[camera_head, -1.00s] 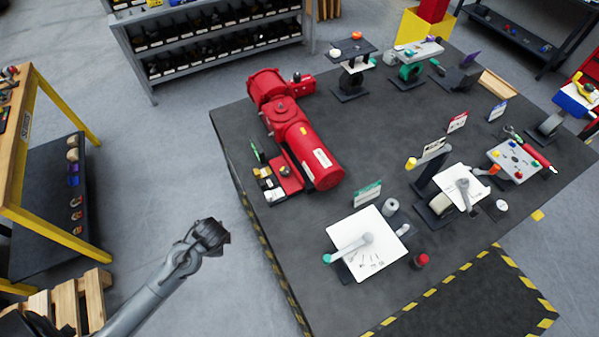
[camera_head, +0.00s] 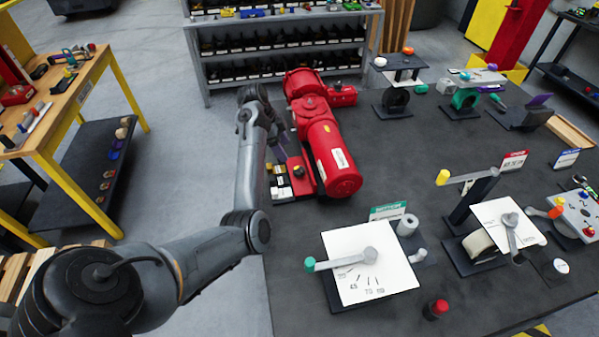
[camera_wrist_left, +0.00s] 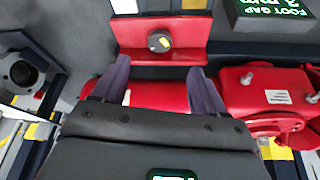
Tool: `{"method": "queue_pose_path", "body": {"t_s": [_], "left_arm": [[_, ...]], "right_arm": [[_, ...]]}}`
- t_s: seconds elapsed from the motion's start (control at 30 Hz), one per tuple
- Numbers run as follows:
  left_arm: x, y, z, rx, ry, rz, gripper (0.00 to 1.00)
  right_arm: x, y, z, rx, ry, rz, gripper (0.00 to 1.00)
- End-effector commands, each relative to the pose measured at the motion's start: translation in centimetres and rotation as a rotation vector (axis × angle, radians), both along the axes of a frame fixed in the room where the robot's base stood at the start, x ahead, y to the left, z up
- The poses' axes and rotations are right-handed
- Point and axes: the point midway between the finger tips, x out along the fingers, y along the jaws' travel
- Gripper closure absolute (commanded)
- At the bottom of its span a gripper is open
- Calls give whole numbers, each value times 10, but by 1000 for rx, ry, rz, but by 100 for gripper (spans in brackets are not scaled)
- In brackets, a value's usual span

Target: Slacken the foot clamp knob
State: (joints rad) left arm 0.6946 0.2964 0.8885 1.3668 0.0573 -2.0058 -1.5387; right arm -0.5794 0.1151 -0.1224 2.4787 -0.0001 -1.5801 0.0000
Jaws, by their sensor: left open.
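The foot clamp knob (camera_head: 298,171) is a small dark knob with a yellow mark on the red foot plate at the near left end of the red valve actuator (camera_head: 322,140). In the left wrist view the knob (camera_wrist_left: 159,41) shows grey and yellow on its red plate (camera_wrist_left: 185,57). My left gripper (camera_head: 281,138) is beside the actuator's left side, behind the knob in the head view. In the left wrist view my left gripper (camera_wrist_left: 160,72) is open, with the knob between and beyond its fingertips, apart from them. My right gripper is out of view.
A display reading "FOOT GAP" (camera_wrist_left: 272,12) is near the knob. A white dial board with a lever (camera_head: 384,286) stands at the near middle of the dark table (camera_head: 405,140). A shelf rack (camera_head: 275,50) is behind; a wooden bench (camera_head: 70,90) is left.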

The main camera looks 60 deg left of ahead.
Motion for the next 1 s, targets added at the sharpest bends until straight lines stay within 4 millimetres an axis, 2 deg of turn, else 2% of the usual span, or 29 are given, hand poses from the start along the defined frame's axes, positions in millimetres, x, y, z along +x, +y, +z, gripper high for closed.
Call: {"method": "queue_pose_path", "body": {"t_s": [0.17,0.5,0.7,1.0], "left_arm": [[8,-4,-12,-1,-7,-3,28],[24,-16,-62,0,-6,-2,28],[32,-22,-85,1,-6,-2,28],[35,-24,-95,2,-6,-1,28]], "right_arm": [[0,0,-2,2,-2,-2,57],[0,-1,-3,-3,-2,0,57],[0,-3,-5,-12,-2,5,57],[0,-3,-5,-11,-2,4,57]]}}
